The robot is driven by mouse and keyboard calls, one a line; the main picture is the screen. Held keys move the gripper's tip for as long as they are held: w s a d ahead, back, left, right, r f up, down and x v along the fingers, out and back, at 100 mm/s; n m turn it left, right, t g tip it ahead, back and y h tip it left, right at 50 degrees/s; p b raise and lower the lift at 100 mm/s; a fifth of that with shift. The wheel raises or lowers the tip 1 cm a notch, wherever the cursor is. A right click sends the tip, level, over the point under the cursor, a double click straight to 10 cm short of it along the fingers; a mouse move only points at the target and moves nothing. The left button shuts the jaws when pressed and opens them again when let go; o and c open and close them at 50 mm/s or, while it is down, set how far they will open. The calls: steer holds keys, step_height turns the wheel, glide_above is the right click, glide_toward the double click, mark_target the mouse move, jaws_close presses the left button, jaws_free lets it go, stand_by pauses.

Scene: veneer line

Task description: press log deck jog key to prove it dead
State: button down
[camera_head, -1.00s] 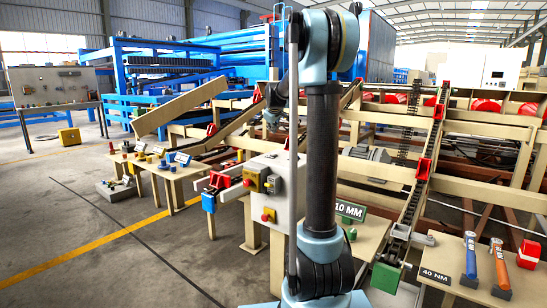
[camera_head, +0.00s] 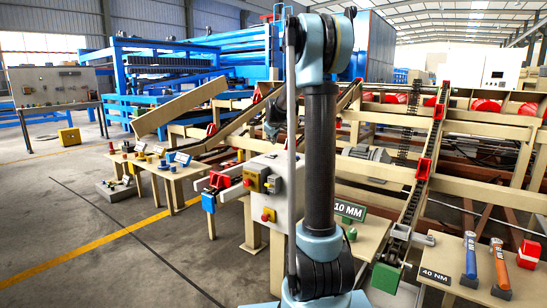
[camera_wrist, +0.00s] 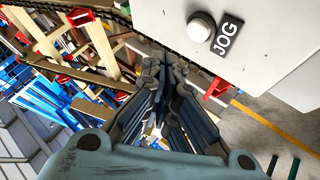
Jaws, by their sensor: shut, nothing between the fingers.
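The jog key (camera_wrist: 201,27) is a round pale button in a dark ring on a light box face in the wrist view. A dark label reading JOG (camera_wrist: 227,38) sits beside it. My gripper (camera_wrist: 167,62) is shut and empty. In the picture its fingertips lie below and left of the key, apart from it; the depth gap is hard to judge. In the head view a pale control box (camera_head: 290,190) stands partly behind my arm, and the jog key cannot be made out there.
A yellow button box (camera_head: 256,178) is fixed by the pale box. Beige conveyor frames (camera_head: 395,172) stand behind. A small table (camera_head: 185,171) is at left, and a table with blue and orange tools (camera_head: 500,265) at right. Open floor lies at the left.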

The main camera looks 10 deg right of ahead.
steer(key=shift+f, duration=1.6)
steer(key=shift+f, duration=0.7)
stand_by(1.1)
stand_by(0.4)
steer(key=shift+r, duration=0.8)
steer(key=shift+r, duration=2.55)
steer(key=shift+s, duration=0.15)
